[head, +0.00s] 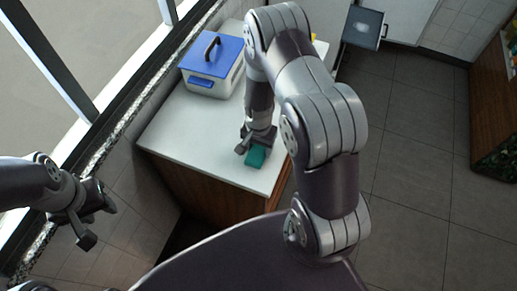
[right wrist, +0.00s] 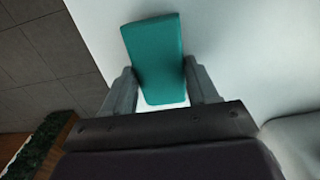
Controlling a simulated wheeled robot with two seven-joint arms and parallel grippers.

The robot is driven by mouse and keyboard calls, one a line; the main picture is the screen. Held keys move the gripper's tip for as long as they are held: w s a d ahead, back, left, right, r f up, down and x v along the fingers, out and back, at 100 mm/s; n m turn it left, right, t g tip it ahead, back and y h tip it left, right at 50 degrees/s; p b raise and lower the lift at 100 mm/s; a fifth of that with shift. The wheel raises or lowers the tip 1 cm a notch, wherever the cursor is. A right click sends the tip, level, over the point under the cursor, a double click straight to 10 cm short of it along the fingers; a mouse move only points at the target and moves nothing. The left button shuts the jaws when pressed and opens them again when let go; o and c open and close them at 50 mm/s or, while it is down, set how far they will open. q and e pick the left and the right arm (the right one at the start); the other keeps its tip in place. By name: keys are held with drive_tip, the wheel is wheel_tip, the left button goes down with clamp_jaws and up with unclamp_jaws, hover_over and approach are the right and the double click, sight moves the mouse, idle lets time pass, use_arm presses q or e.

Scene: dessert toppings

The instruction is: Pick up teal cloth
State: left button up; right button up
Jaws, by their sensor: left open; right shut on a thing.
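The teal cloth (head: 256,157) is a folded block on the white countertop (head: 190,140), near its front right edge. It also shows in the right wrist view (right wrist: 156,56). My right gripper (head: 250,146) is over the counter and shut on the cloth, with one finger on each side of it in the right wrist view (right wrist: 160,88). I cannot tell whether the cloth touches the counter. My left gripper (head: 98,218) is open and empty, off to the left of the counter, away from the cloth.
A white box with a blue lid and handle (head: 212,62) stands at the back of the counter. A yellow thing is partly hidden behind my right arm. A window and its dark sill run along the left. The counter's left front part is clear. Tiled floor (head: 420,160) lies to the right.

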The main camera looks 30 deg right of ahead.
sight(259, 148)
drive_tip(key=shift+w+d+r, duration=0.1)
drive_tip(key=shift+d, duration=0.1)
wheel_tip(259, 148, up, 4)
drive_tip(key=shift+a+f+b, duration=0.1)
drive_tip(key=shift+a+b, duration=0.05)
drive_tip(key=shift+b, duration=0.4)
drive_tip(key=w+d+r+b, duration=0.2)
drive_tip(key=w+d+r, duration=0.2)
drive_tip(key=d+r, duration=0.3)
drive_tip(key=d, duration=0.4)
drive_tip(key=shift+w, duration=0.2)
